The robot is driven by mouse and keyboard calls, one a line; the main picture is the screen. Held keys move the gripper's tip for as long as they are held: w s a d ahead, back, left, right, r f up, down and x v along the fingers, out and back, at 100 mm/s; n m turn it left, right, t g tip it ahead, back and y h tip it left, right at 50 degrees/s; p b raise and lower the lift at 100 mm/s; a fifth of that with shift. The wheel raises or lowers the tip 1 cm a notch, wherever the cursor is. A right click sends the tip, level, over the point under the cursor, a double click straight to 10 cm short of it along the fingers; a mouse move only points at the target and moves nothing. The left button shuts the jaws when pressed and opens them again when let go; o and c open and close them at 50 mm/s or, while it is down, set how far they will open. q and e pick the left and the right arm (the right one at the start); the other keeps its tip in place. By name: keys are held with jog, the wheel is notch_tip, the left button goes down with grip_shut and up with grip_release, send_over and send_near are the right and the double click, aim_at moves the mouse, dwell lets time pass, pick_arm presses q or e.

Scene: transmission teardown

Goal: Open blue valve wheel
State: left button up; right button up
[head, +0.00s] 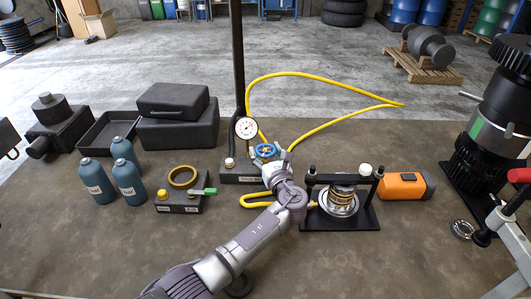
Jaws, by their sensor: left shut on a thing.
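The blue valve wheel (265,150) sits on top of a dark valve block (238,174), beside a round white pressure gauge (246,128). My left gripper (269,162) is at the near edge of the wheel, its arm reaching up from the bottom of the head view. It is shut on the blue valve wheel. The fingers and part of the wheel's near rim are hard to make out. My right gripper is not in view.
A yellow hose (300,76) loops behind the valve. A press frame (342,203) with a ringed part stands close to the right of my arm. Blue bottles (128,180) and a block with a brass ring (183,177) stand left. The front left table area is clear.

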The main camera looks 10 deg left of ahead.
aim_at(265, 148)
pick_arm(q)
jog(key=o, duration=1.1)
jog(key=shift+o, duration=0.2)
notch_tip(265, 148, up, 10)
